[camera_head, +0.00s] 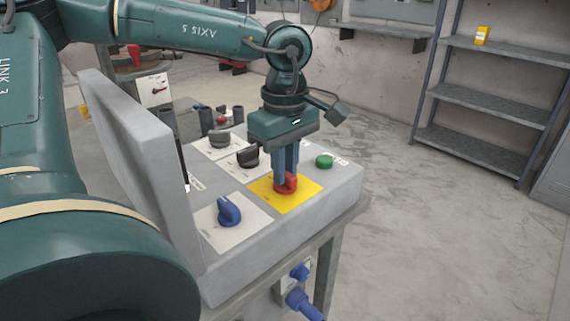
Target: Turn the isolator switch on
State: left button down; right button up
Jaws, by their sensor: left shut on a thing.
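The isolator switch (289,185) is a red rotary knob on a yellow plate (297,201) near the front right of the grey control panel. My left gripper (286,178) points down over it from above, with its fingers closed around the red handle. The fingers hide part of the handle, so its exact angle is hard to read. My right gripper is not in view.
A blue knob (229,211) is on the panel's front left, and black knobs (247,157) (219,138) are behind. A green button (324,161) is right of the gripper. A grey upright cover (140,160) stands at left. Blue plugs (303,303) are below.

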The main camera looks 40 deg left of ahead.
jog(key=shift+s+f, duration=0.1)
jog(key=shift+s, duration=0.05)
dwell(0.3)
pick_arm(q)
jog(key=c, duration=1.4)
grip_release()
notch_tip(320, 180, up, 13)
jog(key=p, duration=0.2)
jog(key=shift+p, duration=0.3)
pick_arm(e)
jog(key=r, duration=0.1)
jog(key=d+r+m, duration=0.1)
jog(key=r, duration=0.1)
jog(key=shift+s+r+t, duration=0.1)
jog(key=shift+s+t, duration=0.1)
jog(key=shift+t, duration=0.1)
pick_arm(q)
jog(key=shift+r, duration=0.1)
